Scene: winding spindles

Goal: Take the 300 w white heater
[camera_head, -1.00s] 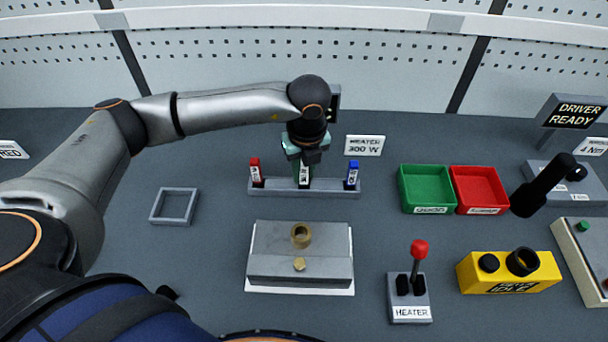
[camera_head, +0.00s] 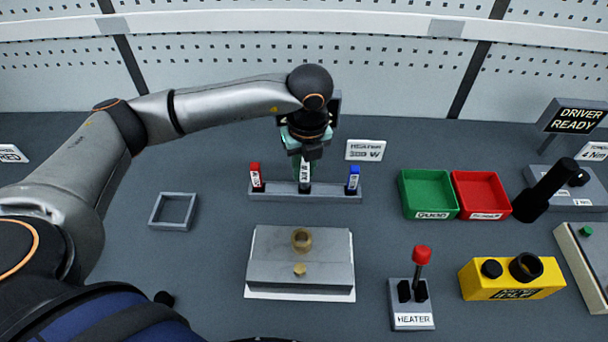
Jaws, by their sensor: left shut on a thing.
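The white heater (camera_head: 305,172) stands in the middle of the grey rack (camera_head: 283,194), between a red heater (camera_head: 256,177) on the left and a blue heater (camera_head: 352,179) on the right. My left gripper (camera_head: 305,160) points down over the rack's middle and is shut on the white heater's upper part, which it hides. The heater's dark foot is at the rack; I cannot tell whether it is clear of its slot. A sign (camera_head: 366,150) behind the rack reads HEATER 300 W. My right gripper is not in view.
A grey block with a brass ring (camera_head: 302,238) lies in front of the rack. A square frame (camera_head: 173,209) is at left. Green (camera_head: 430,212) and red (camera_head: 481,211) bins, a HEATER lever stand (camera_head: 412,307) and a yellow box (camera_head: 512,278) are at right.

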